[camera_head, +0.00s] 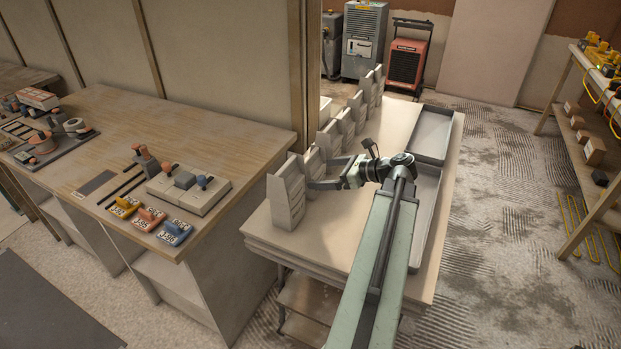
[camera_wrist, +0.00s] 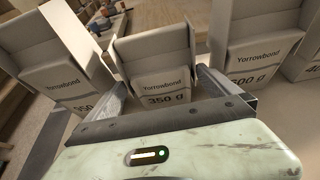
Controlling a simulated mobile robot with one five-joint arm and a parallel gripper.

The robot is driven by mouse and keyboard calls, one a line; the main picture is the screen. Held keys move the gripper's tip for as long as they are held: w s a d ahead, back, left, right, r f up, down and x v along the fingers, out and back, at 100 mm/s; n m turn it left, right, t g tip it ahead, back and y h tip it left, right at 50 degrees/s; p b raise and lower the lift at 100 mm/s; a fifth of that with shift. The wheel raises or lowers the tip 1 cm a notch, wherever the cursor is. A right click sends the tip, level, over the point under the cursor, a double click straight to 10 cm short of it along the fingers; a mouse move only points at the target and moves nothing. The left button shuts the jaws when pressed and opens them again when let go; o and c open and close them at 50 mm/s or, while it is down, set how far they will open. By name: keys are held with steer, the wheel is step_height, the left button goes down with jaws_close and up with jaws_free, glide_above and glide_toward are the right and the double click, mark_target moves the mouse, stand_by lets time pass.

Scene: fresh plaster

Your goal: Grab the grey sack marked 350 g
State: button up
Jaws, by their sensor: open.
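The grey sack marked 350 g (camera_wrist: 153,62) stands upright in the middle of the wrist view, with "Yorrowbond" printed above the weight. My gripper (camera_wrist: 158,82) is open, with one finger near each lower side of this sack. In the head view my gripper (camera_head: 316,178) is low at the near end of the sack row. The 350 g sack seems to be the second one (camera_head: 313,160) there, partly hidden.
A neighbouring sack (camera_wrist: 55,62), its mark partly covered, stands close on the left. Another sack (camera_wrist: 255,50), its mark partly covered, stands on the right across a gap. Grey trays (camera_head: 432,135) lie along the table's right side. A wooden post (camera_head: 304,75) rises behind the row.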

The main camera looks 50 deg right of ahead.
mark_target(313, 163)
steer(key=b+x, duration=0.1)
steer(key=x, duration=0.1)
steer(key=b+x, duration=0.1)
steer(key=x, duration=0.2)
steer(key=shift+w+f, duration=0.1)
steer(key=shift+f, duration=0.25)
steer(key=shift+r, duration=0.1)
steer(key=c, duration=1.4)
steer(key=shift+c, duration=0.2)
steer(key=shift+r+p, duration=0.6)
step_height(313, 163, up, 3)
steer(key=p, duration=0.3)
steer(key=shift+r, duration=0.2)
steer(key=s+d, duration=0.4)
steer(key=s, duration=1.1)
steer(key=shift+s+r+p, duration=0.25)
steer(key=shift+p, duration=0.15)
